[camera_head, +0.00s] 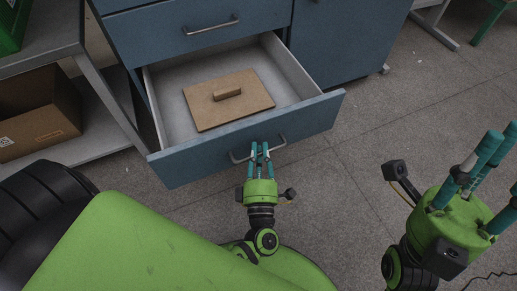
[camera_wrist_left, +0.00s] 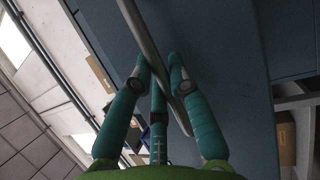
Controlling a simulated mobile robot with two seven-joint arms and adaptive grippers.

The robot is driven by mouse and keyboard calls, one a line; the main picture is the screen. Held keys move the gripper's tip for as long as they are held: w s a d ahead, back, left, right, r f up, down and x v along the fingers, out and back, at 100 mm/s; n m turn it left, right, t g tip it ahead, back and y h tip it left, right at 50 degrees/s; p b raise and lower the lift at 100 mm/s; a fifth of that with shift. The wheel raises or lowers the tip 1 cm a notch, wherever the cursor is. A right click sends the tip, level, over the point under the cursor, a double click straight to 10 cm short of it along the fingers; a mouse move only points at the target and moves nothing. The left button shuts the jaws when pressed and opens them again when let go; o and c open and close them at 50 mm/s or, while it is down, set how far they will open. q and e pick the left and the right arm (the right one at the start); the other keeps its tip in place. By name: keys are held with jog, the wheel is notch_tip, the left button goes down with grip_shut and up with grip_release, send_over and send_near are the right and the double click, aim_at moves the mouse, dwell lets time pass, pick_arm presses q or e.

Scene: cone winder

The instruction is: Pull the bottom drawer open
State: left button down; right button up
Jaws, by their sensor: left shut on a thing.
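The bottom drawer (camera_head: 247,137) of a blue cabinet is pulled out, and its grey inside shows from above. A flat brown board with a small block handle (camera_head: 229,99) lies in it. The drawer's bar handle (camera_head: 281,142) is on its blue front. My left gripper (camera_head: 260,150) is shut on this handle, its teal fingers around the bar. In the left wrist view the handle (camera_wrist_left: 143,40) runs between the fingers of the left gripper (camera_wrist_left: 160,82). My right gripper (camera_head: 490,170) is at the right, away from the cabinet, its fingers spread and empty.
A closed upper drawer with its own handle (camera_head: 211,26) is above. A grey shelf unit (camera_head: 100,92) stands close at the left with a cardboard box (camera_head: 38,115) and a green crate (camera_head: 12,25). The floor (camera_head: 370,125) to the right is clear.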

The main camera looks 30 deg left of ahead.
pick_arm(q)
jog(key=c, duration=1.1)
grip_release()
jog(key=shift+c, duration=0.2)
jog(key=v, duration=1.2)
